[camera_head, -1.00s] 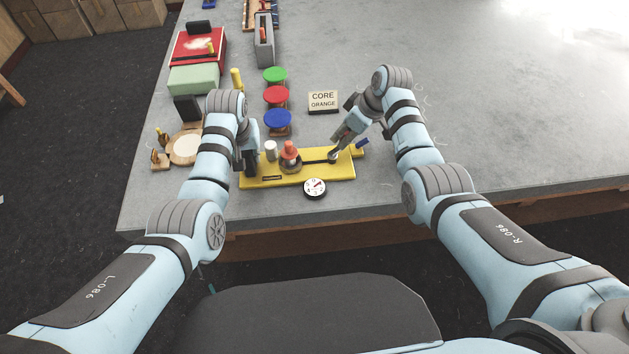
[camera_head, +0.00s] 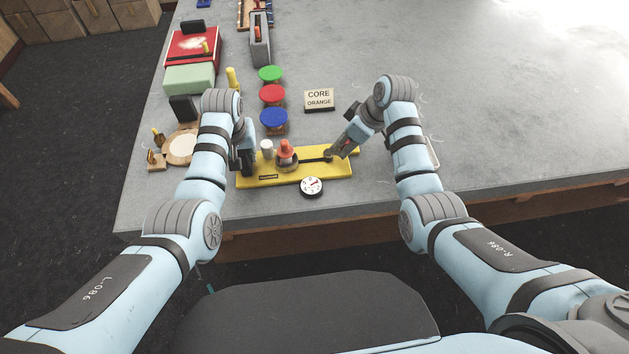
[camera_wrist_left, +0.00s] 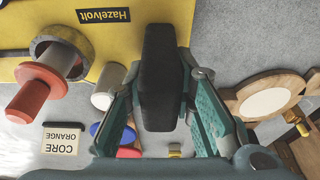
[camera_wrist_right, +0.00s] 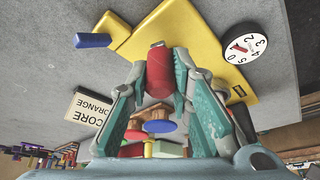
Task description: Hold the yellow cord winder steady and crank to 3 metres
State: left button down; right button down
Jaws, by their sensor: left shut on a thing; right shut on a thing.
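The yellow cord winder (camera_head: 300,177) lies near the table's front edge. My left gripper (camera_head: 246,150) is shut on the black upright grip (camera_wrist_left: 160,75) at its left end. An orange-red core (camera_head: 286,151) stands on the plate, with a dark crank arm running right from it. My right gripper (camera_head: 333,153) is shut on the crank's red knob (camera_wrist_right: 158,70) at the arm's outer end; in the head view the fingers mostly cover the knob. The round white dial (camera_head: 311,187) sits at the plate's front edge; its exact reading is unclear.
A white peg (camera_head: 267,148) stands beside the core. Blue (camera_head: 274,117), red (camera_head: 272,94) and green (camera_head: 270,73) spools stand behind the winder, near a "CORE ORANGE" sign (camera_head: 319,100). A blue piece (camera_wrist_right: 95,40) is by the plate's right end. The table's right side is clear.

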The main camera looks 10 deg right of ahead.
jog(key=shift+a, duration=0.15)
jog(key=shift+s+a, duration=0.55)
jog(key=shift+s, duration=0.2)
jog(key=shift+s+a, duration=0.2)
jog(key=shift+a, duration=0.3)
jog(key=shift+s+a, duration=0.2)
jog(key=shift+a, duration=0.3)
jog(key=shift+w+a, duration=0.2)
jog(key=shift+a, duration=0.85)
jog(key=shift+w+a, duration=0.7)
jog(key=shift+a, duration=0.1)
jog(key=shift+w+a, duration=0.35)
jog(key=shift+w, duration=0.5)
